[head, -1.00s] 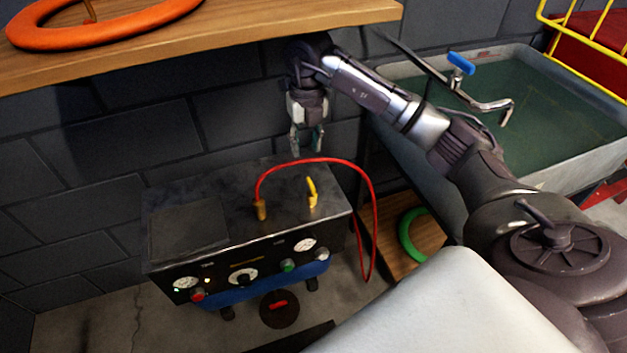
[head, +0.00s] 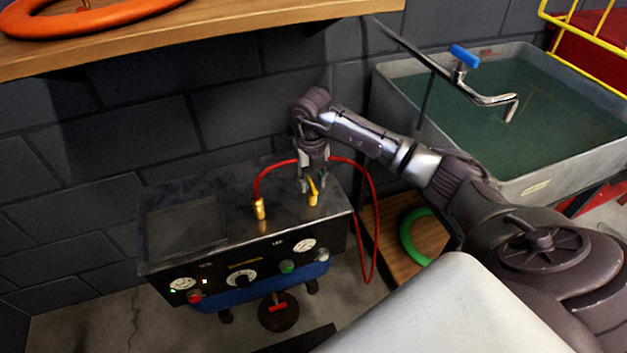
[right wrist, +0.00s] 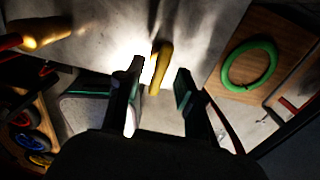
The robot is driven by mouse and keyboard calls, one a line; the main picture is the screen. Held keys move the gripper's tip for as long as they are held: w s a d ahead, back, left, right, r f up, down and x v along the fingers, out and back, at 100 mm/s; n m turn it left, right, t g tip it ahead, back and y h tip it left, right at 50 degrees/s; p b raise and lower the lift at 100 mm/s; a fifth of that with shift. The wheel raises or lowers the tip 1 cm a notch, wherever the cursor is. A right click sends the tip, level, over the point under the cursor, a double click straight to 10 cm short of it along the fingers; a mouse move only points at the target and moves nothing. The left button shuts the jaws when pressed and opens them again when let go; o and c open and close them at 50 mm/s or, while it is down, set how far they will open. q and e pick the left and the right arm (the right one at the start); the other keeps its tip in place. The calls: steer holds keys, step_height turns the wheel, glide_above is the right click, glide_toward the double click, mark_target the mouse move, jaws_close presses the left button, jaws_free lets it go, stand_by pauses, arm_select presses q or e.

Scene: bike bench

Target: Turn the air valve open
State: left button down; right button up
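The air valve is a small yellow lever (head: 312,191) on a brass fitting on top of the black compressor box (head: 190,224), near its right end. In the right wrist view the yellow lever (right wrist: 160,68) stands between the two fingers. My right gripper (head: 311,186) points down at the lever from above. Its fingers (right wrist: 157,92) are apart on either side of the lever, with a gap to at least the right finger. Contact with the left finger cannot be told. My left gripper is not in view.
A red hose (head: 373,220) arches from a brass fitting (head: 259,208) behind my gripper and down the box's right side. A wooden shelf (head: 230,33) overhangs the back. A water-filled sink (head: 545,185) with a blue-handled tap stands right. A green ring (head: 408,240) lies on a wooden board.

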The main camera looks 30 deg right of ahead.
jaws_close()
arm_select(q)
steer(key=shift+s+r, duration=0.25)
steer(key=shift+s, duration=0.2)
